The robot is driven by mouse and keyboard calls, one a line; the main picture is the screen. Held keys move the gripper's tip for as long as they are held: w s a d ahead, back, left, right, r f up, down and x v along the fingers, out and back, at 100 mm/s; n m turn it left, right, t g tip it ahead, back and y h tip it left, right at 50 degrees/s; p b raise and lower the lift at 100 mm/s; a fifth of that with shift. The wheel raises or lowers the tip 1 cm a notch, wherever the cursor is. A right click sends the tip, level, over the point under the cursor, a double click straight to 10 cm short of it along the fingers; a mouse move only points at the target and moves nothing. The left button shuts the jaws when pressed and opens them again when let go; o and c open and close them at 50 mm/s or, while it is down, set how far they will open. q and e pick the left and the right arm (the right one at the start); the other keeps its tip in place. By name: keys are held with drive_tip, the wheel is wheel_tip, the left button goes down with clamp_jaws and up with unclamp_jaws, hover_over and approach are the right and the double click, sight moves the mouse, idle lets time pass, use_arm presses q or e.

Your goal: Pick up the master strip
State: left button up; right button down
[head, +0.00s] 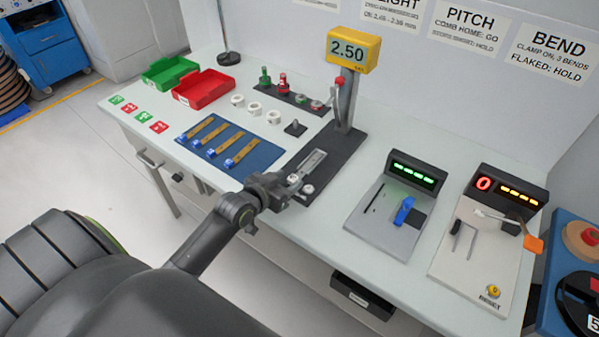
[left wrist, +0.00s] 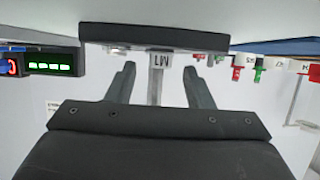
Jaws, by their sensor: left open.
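The master strip (head: 314,162) is a narrow grey metal strip lying on the dark base of the gauge with the yellow 2.50 display. My right gripper is not in view.
The gauge's yellow display (head: 353,51) stands on a post behind. A blue mat (head: 272,153) with several brown strips lies left. Red (head: 203,88) and green (head: 170,70) trays are at the back left. Two stations, one with a blue lever (head: 404,211), stand right.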

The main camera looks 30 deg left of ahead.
use_arm(q)
drive_tip(key=shift+x, duration=1)
